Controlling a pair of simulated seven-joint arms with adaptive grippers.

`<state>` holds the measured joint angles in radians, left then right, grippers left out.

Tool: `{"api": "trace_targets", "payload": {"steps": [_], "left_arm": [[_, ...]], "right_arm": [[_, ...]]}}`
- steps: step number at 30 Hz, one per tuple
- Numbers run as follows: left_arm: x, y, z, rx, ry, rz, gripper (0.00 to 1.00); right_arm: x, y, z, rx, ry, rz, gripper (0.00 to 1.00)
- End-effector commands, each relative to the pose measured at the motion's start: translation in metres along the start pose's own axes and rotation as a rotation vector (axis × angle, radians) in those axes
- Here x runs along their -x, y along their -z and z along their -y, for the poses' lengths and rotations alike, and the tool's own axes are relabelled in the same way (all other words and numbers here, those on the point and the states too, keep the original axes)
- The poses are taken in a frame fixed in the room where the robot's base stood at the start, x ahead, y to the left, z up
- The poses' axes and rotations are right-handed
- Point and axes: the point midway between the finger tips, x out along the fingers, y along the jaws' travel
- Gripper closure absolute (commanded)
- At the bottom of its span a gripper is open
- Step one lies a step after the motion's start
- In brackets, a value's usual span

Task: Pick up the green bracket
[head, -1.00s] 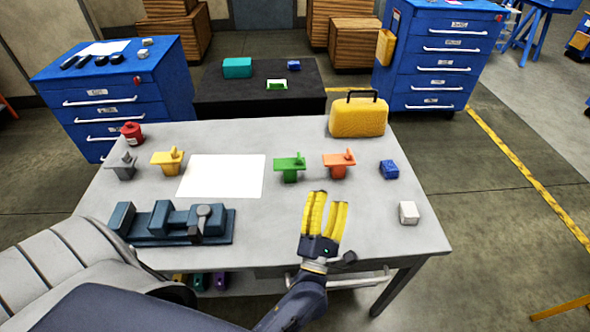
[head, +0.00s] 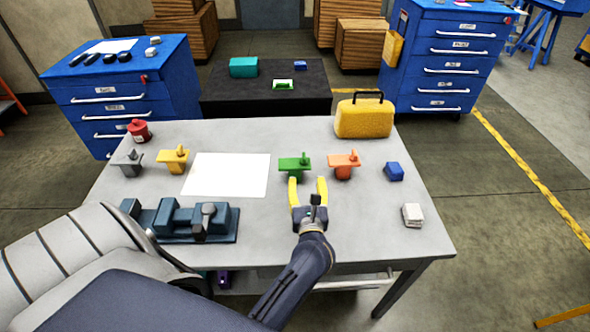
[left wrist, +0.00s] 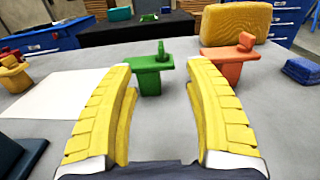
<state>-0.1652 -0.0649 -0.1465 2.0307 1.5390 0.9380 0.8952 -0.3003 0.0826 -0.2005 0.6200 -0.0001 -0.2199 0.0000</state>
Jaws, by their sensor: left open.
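The green bracket (head: 294,167) stands on the grey table, between the white sheet and the orange bracket (head: 343,165). It has a flat top plate with a small upright knob and a narrower block below. My left gripper (head: 308,182) has yellow fingers and is open, just in front of the green bracket in the head view. In the left wrist view the green bracket (left wrist: 149,72) shows ahead, between the spread fingers (left wrist: 158,85) and beyond their tips. Nothing is between the fingers. My right gripper is not in view.
A white sheet (head: 227,175) lies left of the green bracket. Yellow (head: 173,160) and grey (head: 128,163) brackets stand farther left. A dark blue vise (head: 185,220) is at front left. A blue block (head: 394,171), a white block (head: 412,215) and a yellow case (head: 363,118) are at right.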

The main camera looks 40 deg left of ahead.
Motion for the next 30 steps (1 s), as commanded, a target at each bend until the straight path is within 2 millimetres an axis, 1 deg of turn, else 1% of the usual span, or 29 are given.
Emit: {"api": "trace_targets", "payload": {"steps": [1, 3, 9, 13, 20, 22, 30], "left_arm": [[-0.010, -0.001, 0.000, -0.001, 0.000, 0.003, 0.47], [-0.023, -0.001, 0.000, -0.001, -0.001, 0.003, 0.47], [-0.054, 0.000, 0.000, -0.003, 0.000, 0.002, 0.47], [-0.066, 0.000, 0.001, -0.002, 0.000, 0.001, 0.47], [-0.075, 0.000, 0.000, -0.002, 0.000, 0.001, 0.47], [-0.080, -0.001, 0.000, -0.002, -0.001, 0.002, 0.47], [-0.113, -0.001, 0.001, -0.002, 0.000, 0.001, 0.47]], "right_arm": [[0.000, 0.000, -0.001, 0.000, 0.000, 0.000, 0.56], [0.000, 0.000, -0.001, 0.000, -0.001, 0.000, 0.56], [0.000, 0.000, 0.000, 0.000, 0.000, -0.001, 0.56], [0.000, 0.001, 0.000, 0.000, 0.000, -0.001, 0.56], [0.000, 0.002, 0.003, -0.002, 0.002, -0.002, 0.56], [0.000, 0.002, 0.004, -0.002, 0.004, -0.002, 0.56], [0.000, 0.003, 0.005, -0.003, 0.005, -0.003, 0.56]]}}
